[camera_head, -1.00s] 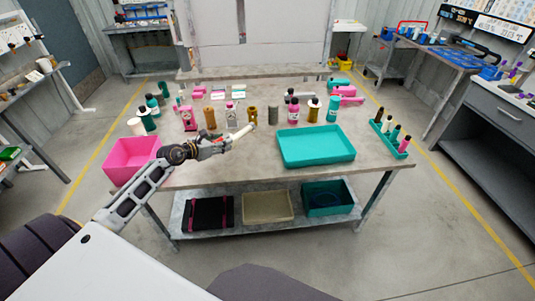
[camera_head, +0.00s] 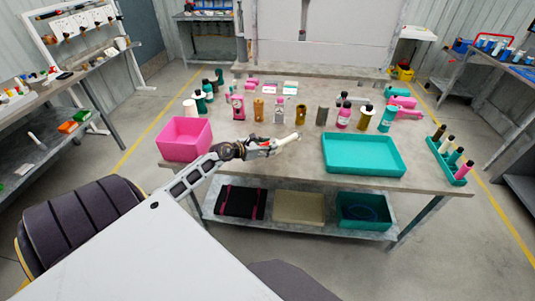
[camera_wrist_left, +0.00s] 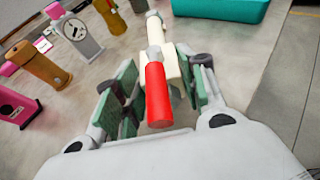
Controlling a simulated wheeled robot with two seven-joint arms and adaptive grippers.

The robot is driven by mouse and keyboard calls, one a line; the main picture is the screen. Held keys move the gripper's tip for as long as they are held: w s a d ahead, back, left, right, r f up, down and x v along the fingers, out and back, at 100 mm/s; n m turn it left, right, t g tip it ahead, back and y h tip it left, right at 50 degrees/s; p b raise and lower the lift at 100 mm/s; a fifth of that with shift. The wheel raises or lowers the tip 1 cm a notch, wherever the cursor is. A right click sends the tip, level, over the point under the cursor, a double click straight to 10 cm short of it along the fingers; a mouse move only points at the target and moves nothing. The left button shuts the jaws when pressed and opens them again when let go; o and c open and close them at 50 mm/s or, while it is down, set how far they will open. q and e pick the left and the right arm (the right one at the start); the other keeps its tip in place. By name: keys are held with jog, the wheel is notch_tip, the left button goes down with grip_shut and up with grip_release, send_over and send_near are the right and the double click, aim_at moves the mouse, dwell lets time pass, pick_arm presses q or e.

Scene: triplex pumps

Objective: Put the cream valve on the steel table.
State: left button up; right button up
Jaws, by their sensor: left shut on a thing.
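The cream valve (camera_head: 287,140) is held by my left gripper (camera_head: 268,147) above the front part of the grey worktable. In the left wrist view, the valve (camera_wrist_left: 160,40) has a cream body and a red end (camera_wrist_left: 158,98) pointing back toward the wrist. The green finger pads of my left gripper (camera_wrist_left: 157,82) stand on either side of it. The central worktable (camera_head: 300,165) has a plain grey top; I cannot tell if it is the steel table. My right gripper is not in view.
On the worktable stand a pink bin (camera_head: 185,140), a teal tray (camera_head: 363,154), a teal rack (camera_head: 449,160) and several bottles and pump parts behind. A grey bench (camera_head: 85,70) is at the left. Floor shows between bench and worktable.

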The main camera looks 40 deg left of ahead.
pick_arm(q)
jog(key=shift+f+b, duration=0.4)
jog(key=shift+f, duration=1.4)
jog(key=shift+f, duration=0.15)
jog(key=o, duration=1.4)
jog(key=shift+c, duration=0.2)
jog(key=shift+v, duration=6)
jog(key=shift+o, duration=0.5)
